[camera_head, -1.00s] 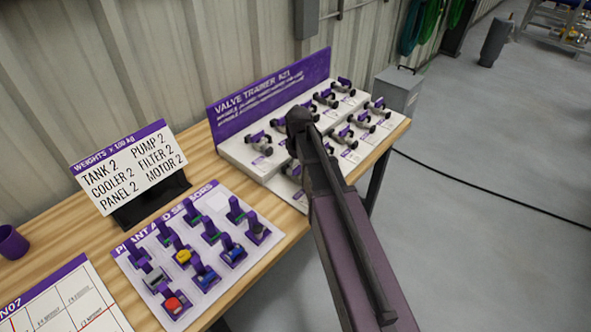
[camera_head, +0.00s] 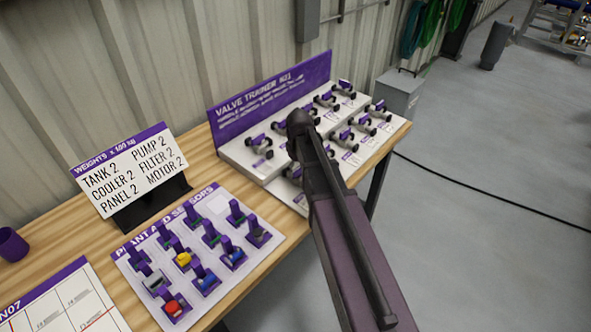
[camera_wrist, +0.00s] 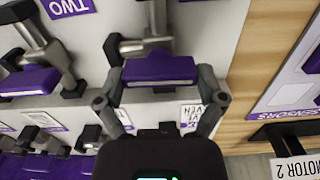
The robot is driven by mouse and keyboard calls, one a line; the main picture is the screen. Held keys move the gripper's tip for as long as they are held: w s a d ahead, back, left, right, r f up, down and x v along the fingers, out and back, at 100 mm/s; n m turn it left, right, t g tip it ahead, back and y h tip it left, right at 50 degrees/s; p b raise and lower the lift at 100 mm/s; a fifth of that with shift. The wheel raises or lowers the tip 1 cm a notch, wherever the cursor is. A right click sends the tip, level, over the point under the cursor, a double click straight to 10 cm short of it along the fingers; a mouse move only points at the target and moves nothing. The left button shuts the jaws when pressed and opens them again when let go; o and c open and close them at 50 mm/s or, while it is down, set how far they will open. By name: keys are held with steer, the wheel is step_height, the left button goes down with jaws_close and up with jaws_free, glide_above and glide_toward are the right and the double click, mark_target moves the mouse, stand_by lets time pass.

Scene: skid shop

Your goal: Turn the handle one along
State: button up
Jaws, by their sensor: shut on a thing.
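The valve trainer (camera_head: 268,97) stands at the far end of the bench, a white stepped board with rows of small valves and a purple header. Each valve has a grey body and a purple handle. In the wrist view my gripper (camera_wrist: 160,88) is shut on a purple handle (camera_wrist: 158,68), with one finger at each end of it. The grey valve body (camera_wrist: 140,46) shows just beyond. Another purple handle (camera_wrist: 28,82) is to the left of it. In the head view my arm hides the gripper and the held handle.
A plant and sensors board (camera_head: 222,203) with several small purple-handled parts lies nearer on the bench. A weights sign (camera_head: 128,168) stands behind it. A purple cup (camera_head: 12,244) is at far left. A grey box (camera_head: 400,92) stands beyond the trainer.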

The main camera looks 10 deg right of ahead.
steer(key=shift+s, duration=0.25)
steer(key=m, duration=1.7)
steer(key=shift+m, duration=0.3)
